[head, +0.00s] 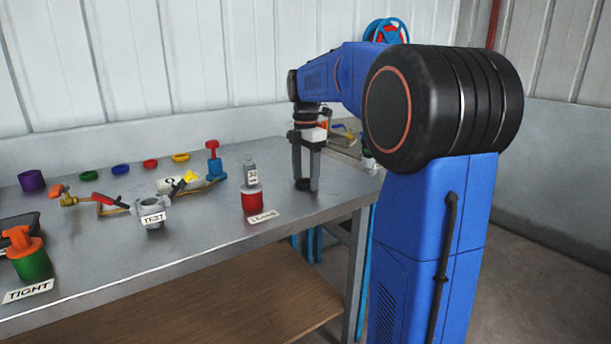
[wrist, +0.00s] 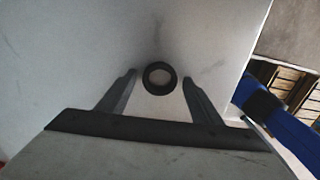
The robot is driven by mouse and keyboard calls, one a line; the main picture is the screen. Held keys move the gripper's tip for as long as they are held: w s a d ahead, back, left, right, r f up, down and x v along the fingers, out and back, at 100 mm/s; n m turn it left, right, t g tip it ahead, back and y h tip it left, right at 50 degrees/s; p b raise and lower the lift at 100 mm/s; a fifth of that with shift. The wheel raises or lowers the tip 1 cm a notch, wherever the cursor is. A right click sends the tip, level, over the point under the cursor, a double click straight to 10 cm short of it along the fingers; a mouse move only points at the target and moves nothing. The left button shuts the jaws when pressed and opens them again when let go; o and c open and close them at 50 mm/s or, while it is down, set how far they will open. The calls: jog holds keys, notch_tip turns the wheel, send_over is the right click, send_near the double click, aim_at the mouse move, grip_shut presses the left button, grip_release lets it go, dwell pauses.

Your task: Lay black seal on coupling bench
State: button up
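The black seal (wrist: 160,77) is a small dark ring lying flat on the grey bench (wrist: 80,45), between my fingertips in the wrist view. In the head view the seal (head: 303,184) shows as a dark patch on the bench (head: 330,205) near its right end, partly hidden by a finger. My gripper (head: 306,182) points down with its fingertips close to the bench top. In the wrist view my gripper (wrist: 159,78) is open, with a gap between each finger and the ring.
Left of my gripper stand a red pot with a grey top (head: 252,200), a grey TEST fitting (head: 149,212) and a blue-and-red valve (head: 214,160). A green pot (head: 31,262) stands at far left. Coloured rings (head: 120,169) lie at the back. The bench's right edge is close.

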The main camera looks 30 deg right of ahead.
notch_tip(320, 180, up, 12)
jog(key=shift+r, duration=0.2)
dwell(0.6)
jog(key=s+a+f+m+t, duration=0.1)
jog(key=s+a+f+m, duration=0.4)
jog(key=s+f, duration=0.3)
jog(key=s+a+f+m+t, duration=0.2)
jog(key=s+a+f+m, duration=0.3)
jog(key=s, duration=0.7)
jog(key=s+a+f+m+t, duration=0.1)
jog(key=s+a+f+m, duration=0.4)
jog(key=f, duration=0.8)
jog(key=s+m, duration=0.3)
jog(key=s, duration=0.2)
jog(key=shift+a+t, duration=0.4)
jog(key=shift+s+r, duration=0.1)
